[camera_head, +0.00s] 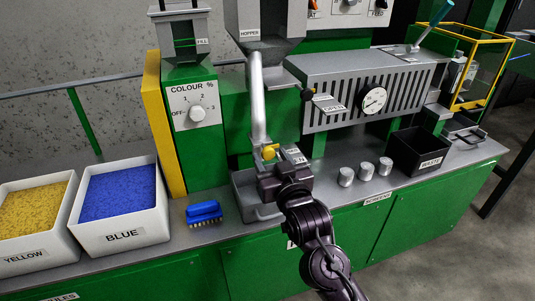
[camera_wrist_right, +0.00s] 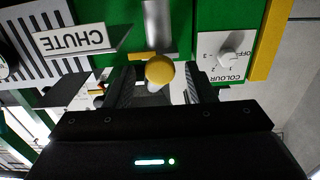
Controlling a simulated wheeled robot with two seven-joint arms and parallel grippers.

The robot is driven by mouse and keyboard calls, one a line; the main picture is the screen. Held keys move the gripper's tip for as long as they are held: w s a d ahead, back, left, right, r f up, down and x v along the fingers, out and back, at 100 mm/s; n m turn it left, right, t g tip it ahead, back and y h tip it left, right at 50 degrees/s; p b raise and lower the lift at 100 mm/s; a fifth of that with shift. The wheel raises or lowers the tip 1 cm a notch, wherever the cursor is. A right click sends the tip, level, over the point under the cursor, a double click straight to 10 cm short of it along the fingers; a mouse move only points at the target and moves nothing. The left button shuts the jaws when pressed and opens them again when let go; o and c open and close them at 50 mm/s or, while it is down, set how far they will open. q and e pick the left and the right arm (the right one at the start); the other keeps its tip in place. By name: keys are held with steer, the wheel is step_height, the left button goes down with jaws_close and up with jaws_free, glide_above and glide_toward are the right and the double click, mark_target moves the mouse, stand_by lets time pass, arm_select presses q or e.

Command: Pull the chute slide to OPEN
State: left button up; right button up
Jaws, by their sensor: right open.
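The chute slide's yellow knob (camera_head: 269,151) sits at the lower end of the metal chute pipe (camera_head: 257,95). My right gripper (camera_head: 268,166) is just in front of it, with its arm coming up from the bottom. In the right wrist view the round knob (camera_wrist_right: 160,72) lies between the lines of the two open black fingers (camera_wrist_right: 160,90), near their tips. I see no grip on it. A CHUTE label (camera_wrist_right: 75,40) is beside it in that view. The slide plate is mostly hidden behind the knob and gripper. My left gripper is not in view.
A grey tray (camera_head: 241,196) is under the chute. A blue brush (camera_head: 204,212), several metal cups and a black waste bin (camera_head: 418,152) stand on the bench. White bins of yellow (camera_head: 14,252) and blue granules (camera_head: 118,238) stand at left. The COLOUR dial (camera_head: 197,114) is left of the pipe.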

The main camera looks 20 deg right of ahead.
mark_target(262, 143)
steer(key=shift+w, duration=1.25)
